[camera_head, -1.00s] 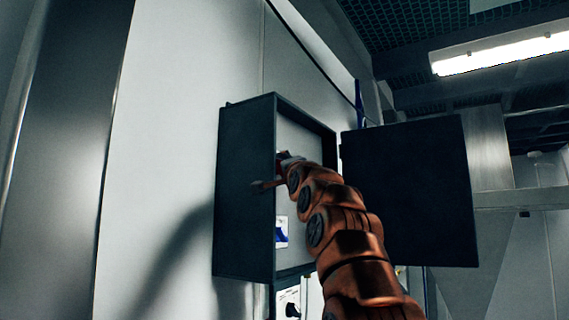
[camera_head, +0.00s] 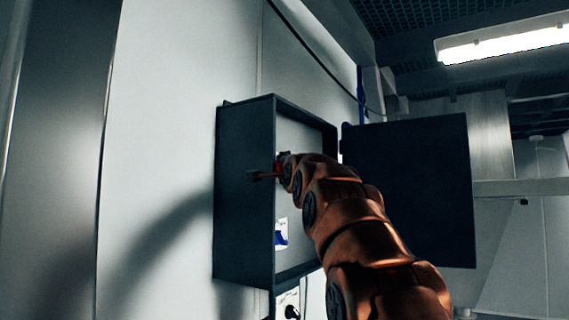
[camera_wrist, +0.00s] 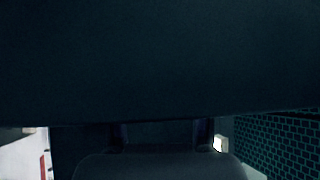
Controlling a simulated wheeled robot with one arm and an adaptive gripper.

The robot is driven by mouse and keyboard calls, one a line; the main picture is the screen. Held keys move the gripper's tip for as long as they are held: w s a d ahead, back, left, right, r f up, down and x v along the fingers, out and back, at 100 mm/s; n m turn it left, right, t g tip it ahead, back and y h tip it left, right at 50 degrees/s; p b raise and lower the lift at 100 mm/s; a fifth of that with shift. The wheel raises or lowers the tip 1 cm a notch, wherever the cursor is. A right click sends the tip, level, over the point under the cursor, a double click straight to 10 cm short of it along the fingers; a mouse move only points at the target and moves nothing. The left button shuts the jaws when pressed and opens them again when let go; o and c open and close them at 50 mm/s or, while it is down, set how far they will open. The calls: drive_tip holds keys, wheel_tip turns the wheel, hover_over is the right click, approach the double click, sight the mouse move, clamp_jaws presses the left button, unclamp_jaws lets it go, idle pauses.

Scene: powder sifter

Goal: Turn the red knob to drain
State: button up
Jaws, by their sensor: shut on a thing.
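My gripper (camera_head: 283,164) is at the open front of the dark wall cabinet (camera_head: 243,200) in the head view, at the end of my orange arm. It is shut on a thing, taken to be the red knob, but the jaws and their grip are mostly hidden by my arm. The wrist view is mostly filled by a close dark surface (camera_wrist: 160,60), and the fingertips do not show clearly.
The cabinet's dark door (camera_head: 410,190) stands open to the right, close to my arm. A white and blue label (camera_head: 281,234) is inside the cabinet, low down. A black dial (camera_head: 292,311) is below the cabinet. The pale wall to the left is clear.

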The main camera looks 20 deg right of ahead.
drive_tip(key=shift+m+g, duration=0.6)
drive_tip(key=shift+m, duration=0.1)
drive_tip(key=shift+f+m+g, duration=0.1)
drive_tip(key=shift+m+g, duration=0.3)
drive_tip(key=o, duration=1.2)
drive_tip(key=shift+c, duration=0.2)
drive_tip(key=shift+s, duration=0.1)
drive_tip(key=v, duration=1.2)
